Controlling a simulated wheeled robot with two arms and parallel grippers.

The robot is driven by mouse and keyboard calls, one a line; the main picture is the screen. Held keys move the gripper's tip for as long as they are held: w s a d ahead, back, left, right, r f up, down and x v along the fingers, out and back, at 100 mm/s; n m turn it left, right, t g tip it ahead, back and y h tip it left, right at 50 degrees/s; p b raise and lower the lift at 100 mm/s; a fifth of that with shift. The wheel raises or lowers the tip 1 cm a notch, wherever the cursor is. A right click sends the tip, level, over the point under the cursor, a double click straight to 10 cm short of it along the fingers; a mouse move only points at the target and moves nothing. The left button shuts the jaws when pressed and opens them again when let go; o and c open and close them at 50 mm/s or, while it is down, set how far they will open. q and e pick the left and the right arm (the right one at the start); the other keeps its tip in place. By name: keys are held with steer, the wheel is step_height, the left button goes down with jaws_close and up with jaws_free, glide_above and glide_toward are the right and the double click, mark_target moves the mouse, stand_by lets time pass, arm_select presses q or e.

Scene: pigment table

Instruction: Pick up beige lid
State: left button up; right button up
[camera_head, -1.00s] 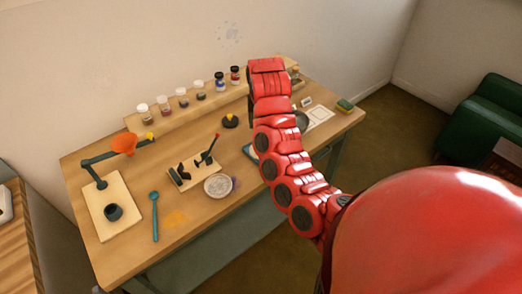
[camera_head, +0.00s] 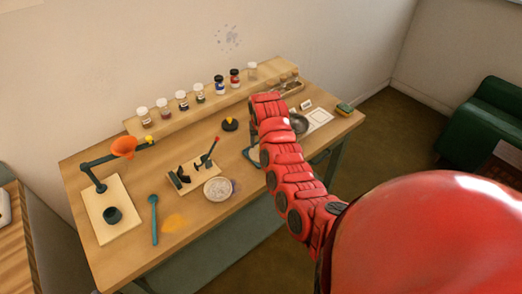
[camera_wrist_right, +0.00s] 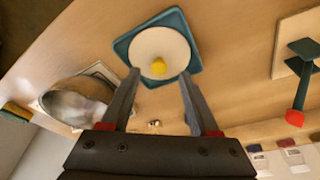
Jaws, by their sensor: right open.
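The beige lid (camera_wrist_right: 150,46) is a pale round disc with a yellow knob (camera_wrist_right: 158,67) in the right wrist view. It lies on a teal square base (camera_wrist_right: 123,45). My right gripper (camera_wrist_right: 160,75) is open, its two fingertips at either side of the knob in the picture. No contact shows, and I cannot tell the height above the lid. In the head view my right arm hides the lid and the gripper; only a teal edge (camera_head: 250,157) shows left of the arm. My left gripper is in neither view.
A grey bowl (camera_wrist_right: 80,98) stands to one side in the wrist view, and a teal stand with a red tip (camera_wrist_right: 296,115) on the other. Several jars (camera_head: 182,98) line the raised shelf. A green-topped sponge (camera_head: 344,108) lies at the table's right end.

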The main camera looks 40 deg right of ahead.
mark_target(253, 153)
steer(key=shift+p+x, duration=0.3)
steer(key=shift+x, duration=1.1)
steer(key=shift+d, duration=0.15)
jaws_close()
